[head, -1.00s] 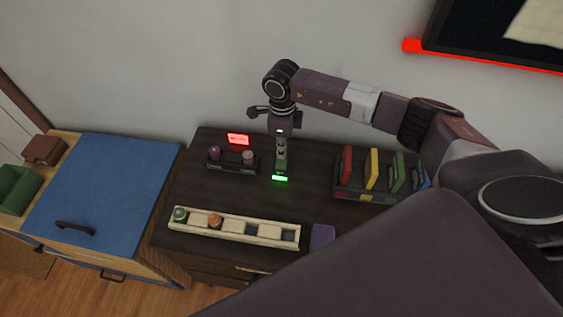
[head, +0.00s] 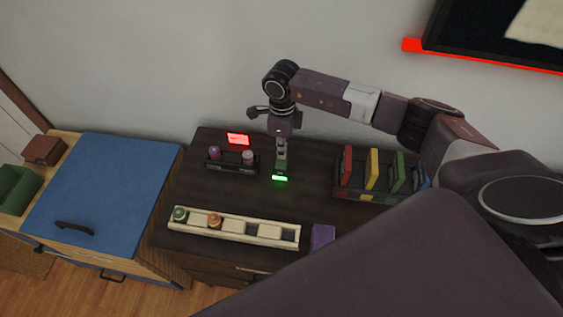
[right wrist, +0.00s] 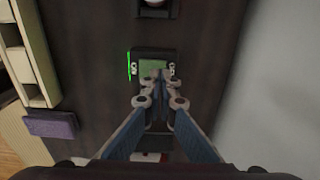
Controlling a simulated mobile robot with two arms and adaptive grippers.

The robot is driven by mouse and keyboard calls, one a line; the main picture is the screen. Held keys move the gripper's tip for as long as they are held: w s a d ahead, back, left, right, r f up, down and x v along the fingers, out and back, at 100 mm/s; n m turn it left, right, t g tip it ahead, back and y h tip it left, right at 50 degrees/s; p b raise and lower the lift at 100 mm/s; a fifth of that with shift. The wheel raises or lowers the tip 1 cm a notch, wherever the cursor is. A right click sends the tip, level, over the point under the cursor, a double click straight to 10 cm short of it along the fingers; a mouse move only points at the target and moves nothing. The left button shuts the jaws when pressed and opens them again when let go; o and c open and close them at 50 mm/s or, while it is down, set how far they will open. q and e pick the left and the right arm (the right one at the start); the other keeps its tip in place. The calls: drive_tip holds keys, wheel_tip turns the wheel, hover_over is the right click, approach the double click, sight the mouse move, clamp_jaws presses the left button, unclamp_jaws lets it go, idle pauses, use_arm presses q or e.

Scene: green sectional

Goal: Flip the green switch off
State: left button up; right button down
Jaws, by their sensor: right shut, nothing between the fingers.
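The green switch shows on the dark dresser top, with a lit green strip (head: 280,178) along its front edge. In the right wrist view it is a dark housing with a green rocker face (right wrist: 153,67) and the glowing strip on its left side. My right gripper (head: 282,157) points down at the switch, its fingers shut and empty. In the right wrist view the fingertips (right wrist: 159,84) overlap the lower edge of the green face; I cannot tell whether they touch it. My left gripper is out of view.
A rack of coloured upright pieces (head: 370,193) stands right of the switch. A small dark holder (head: 232,163) and a red lit panel (head: 238,139) are left. A pale slotted tray (head: 240,238) and a purple block (head: 322,236) are in front.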

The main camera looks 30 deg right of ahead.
drive_tip(key=shift+f+b, duration=0.85)
drive_tip(key=shift+f, duration=0.2)
drive_tip(key=shift+r, duration=0.1)
idle(0.3)
drive_tip(key=shift+r+p, duration=2.15)
drive_tip(key=shift+r, duration=1.35)
drive_tip(key=shift+f, duration=0.1)
